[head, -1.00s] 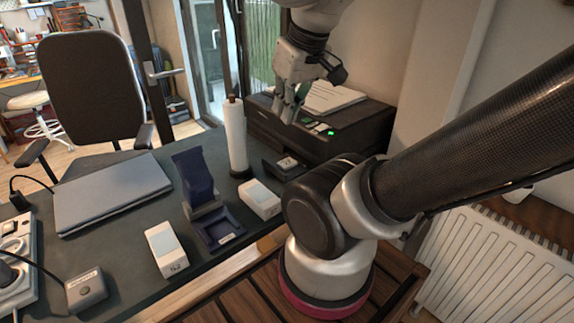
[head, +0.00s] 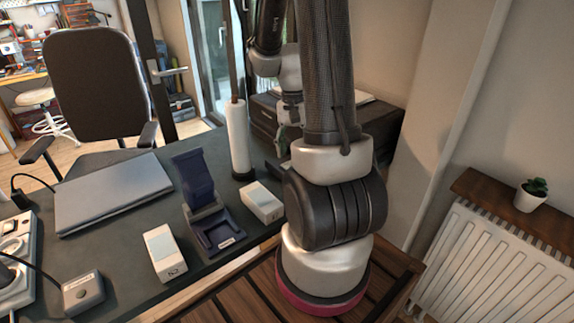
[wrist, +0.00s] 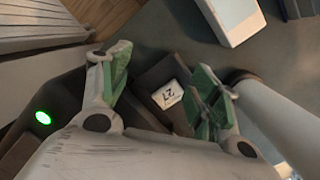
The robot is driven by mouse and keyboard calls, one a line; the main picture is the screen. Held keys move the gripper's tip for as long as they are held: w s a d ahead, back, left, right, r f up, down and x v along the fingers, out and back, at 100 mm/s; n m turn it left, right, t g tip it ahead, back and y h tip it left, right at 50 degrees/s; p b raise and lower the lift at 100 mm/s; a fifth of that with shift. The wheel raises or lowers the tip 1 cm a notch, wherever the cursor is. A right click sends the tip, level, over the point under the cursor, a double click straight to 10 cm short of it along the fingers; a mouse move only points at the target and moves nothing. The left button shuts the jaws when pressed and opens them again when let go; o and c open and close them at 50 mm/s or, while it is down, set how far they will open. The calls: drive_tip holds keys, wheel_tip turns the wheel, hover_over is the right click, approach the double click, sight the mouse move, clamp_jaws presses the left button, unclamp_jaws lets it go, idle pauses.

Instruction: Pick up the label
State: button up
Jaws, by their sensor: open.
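A small white label (wrist: 168,95) with dark marking shows in the wrist view. It sits on a dark box (wrist: 150,78). My gripper (wrist: 161,68) is open, with the label between its two green-padded fingers as seen from the wrist. Nothing is held. In the head view my gripper (head: 284,146) points down beside the black printer, partly hidden by my arm. The label cannot be made out there.
A white roll on a stand (head: 237,140) is close left of my gripper. The black printer (head: 264,114) is right behind it.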

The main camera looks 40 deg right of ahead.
sight(286, 166)
drive_tip(key=w+m, duration=0.1)
drive_tip(key=w, duration=0.1)
drive_tip(key=w+d+f+m+t, duration=0.1)
drive_tip(key=m, duration=0.1)
drive_tip(key=w+d+m, duration=0.1)
drive_tip(key=w+m, duration=0.1)
drive_tip(key=shift+w+d+f+h, duration=0.2)
drive_tip(key=shift+w+f+h, duration=0.1)
drive_tip(key=shift+w+f, duration=0.05)
drive_tip(key=shift+w+d+f+m+t, duration=0.1)
drive_tip(key=shift+w+m+t, duration=0.2)
drive_tip(key=shift+m, duration=0.6)
drive_tip(key=f, duration=0.7)
drive_tip(key=shift+w+a+f, duration=0.1)
drive_tip(key=shift+a+f, duration=0.2)
drive_tip(key=c, duration=0.8)
